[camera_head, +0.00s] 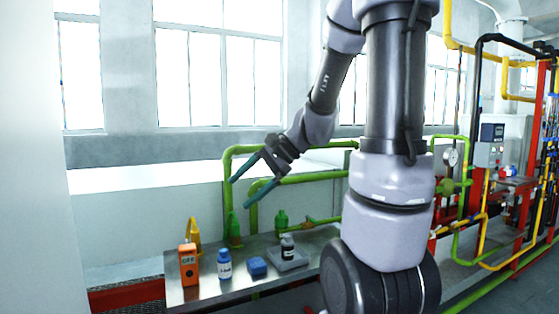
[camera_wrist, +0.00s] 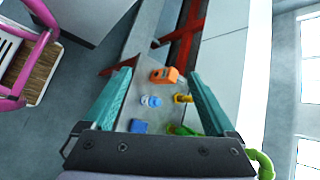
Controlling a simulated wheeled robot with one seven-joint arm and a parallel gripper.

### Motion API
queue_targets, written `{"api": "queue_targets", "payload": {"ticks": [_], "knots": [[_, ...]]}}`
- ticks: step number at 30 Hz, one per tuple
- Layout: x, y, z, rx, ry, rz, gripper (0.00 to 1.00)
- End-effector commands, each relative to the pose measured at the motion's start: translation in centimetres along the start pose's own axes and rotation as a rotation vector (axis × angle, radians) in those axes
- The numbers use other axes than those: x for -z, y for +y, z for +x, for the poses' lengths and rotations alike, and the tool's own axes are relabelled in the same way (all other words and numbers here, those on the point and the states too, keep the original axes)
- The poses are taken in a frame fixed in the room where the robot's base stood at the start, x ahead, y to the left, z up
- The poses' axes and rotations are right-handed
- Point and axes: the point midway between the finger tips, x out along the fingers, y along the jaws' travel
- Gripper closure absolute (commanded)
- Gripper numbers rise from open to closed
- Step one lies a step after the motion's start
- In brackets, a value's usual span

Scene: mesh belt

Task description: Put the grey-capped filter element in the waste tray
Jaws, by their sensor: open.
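A small dark cylinder with a pale band and a greyish top (camera_head: 287,247), seemingly the grey-capped filter element, stands upright at the right of the metal bench. It appears to be on or just behind a shallow grey tray (camera_head: 300,262), which may be the waste tray; I cannot tell which. Neither shows clearly in the wrist view. My gripper (camera_head: 240,192) is open and empty, with its teal fingers high above the bench, up and left of the cylinder. In the wrist view my gripper (camera_wrist: 161,73) points toward the left part of the bench.
On the bench (camera_head: 205,295) stand an orange device (camera_head: 188,266), a blue-capped white-and-blue bottle (camera_head: 224,265), a blue block (camera_head: 257,266) and a yellow object (camera_head: 194,232). Green pipes (camera_head: 228,190) run behind. A pink-framed item (camera_wrist: 50,45) is at left in the wrist view.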

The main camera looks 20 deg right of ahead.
Motion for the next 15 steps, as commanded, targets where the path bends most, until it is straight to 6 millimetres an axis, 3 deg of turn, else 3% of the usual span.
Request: {"api": "queue_targets", "payload": {"ticks": [1, 6, 15], "knots": [[-1.8, 0.6, -1.1, -0.036, 0.042, -0.109, 0.09], [-5.0, 3.1, -4.9, -0.159, 0.226, -0.452, 0.09], [-7.0, 4.9, -10.9, -0.252, 0.524, -0.857, 0.09]]}}
